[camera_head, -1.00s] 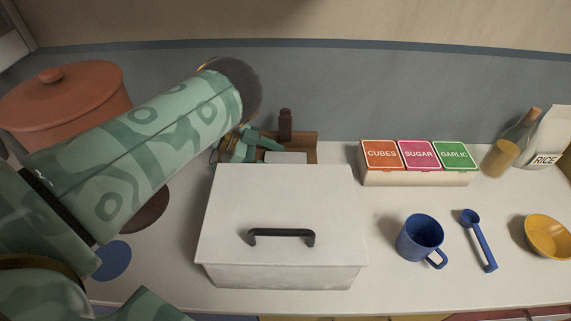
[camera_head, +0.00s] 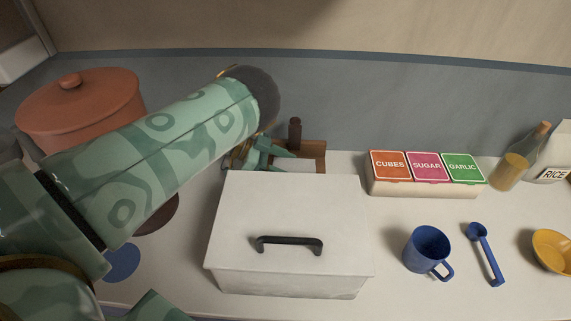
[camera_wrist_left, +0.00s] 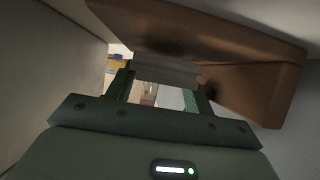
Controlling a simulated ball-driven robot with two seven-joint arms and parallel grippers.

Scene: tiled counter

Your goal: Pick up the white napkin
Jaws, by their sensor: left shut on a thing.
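The white napkin (camera_head: 300,167) shows as a small pale strip at the brown wooden holder (camera_head: 313,150), behind the white lidded box (camera_head: 285,205). My left gripper (camera_head: 285,153) reaches over to the holder from the left, and the box hides part of this area. In the left wrist view, the fingers of my left gripper (camera_wrist_left: 163,85) are closed on the pale stacked edge of the napkin (camera_wrist_left: 165,70), right beside the wooden holder (camera_wrist_left: 205,45). I cannot tell whether the napkin is lifted clear of it. My right gripper is not in view.
A terracotta pot (camera_head: 80,105) is at the left. Labelled canisters (camera_head: 425,185), a blue mug (camera_head: 428,248), a blue scoop (camera_head: 485,250) and a yellow bowl (camera_head: 555,250) are at the right.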

